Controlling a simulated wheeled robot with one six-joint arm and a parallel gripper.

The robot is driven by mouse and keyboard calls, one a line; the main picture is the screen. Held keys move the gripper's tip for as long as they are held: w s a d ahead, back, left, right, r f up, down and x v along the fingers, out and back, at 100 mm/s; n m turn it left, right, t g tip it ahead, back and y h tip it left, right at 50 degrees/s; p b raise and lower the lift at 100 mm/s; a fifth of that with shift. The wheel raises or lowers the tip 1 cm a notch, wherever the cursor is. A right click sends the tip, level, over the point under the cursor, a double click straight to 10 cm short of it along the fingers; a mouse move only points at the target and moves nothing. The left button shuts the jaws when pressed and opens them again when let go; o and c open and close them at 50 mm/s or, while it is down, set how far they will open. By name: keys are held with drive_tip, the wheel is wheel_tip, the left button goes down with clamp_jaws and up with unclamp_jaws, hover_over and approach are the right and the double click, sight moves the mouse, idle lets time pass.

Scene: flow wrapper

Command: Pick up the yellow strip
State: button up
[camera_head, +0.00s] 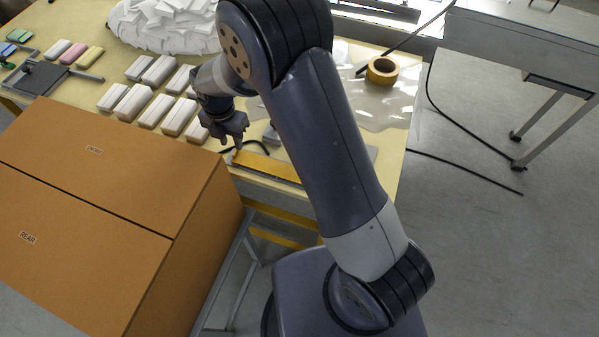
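The yellow strip (268,165) lies near the front edge of the table, with a dark border along its near side. My arm crosses in front of its right part and hides where it ends there. My gripper (238,148) points down at the left end of the strip, just above or touching it; I cannot tell which. The fingers are small and dark here, and I cannot tell whether they are open or shut.
A large orange-brown box (95,190) stands at the front left, close to the gripper. White blocks (132,102) stand in rows left of my arm. A tape roll (382,70) lies on a clear sheet at the right. White pieces are heaped at the back.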

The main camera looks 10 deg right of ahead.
sight(235, 157)
drive_tip(key=shift+a+f+p, duration=0.15)
drive_tip(key=shift+f+p, duration=0.7)
drive_tip(key=shift+f, duration=1.8)
drive_tip(key=shift+c, duration=0.5)
clamp_jaws()
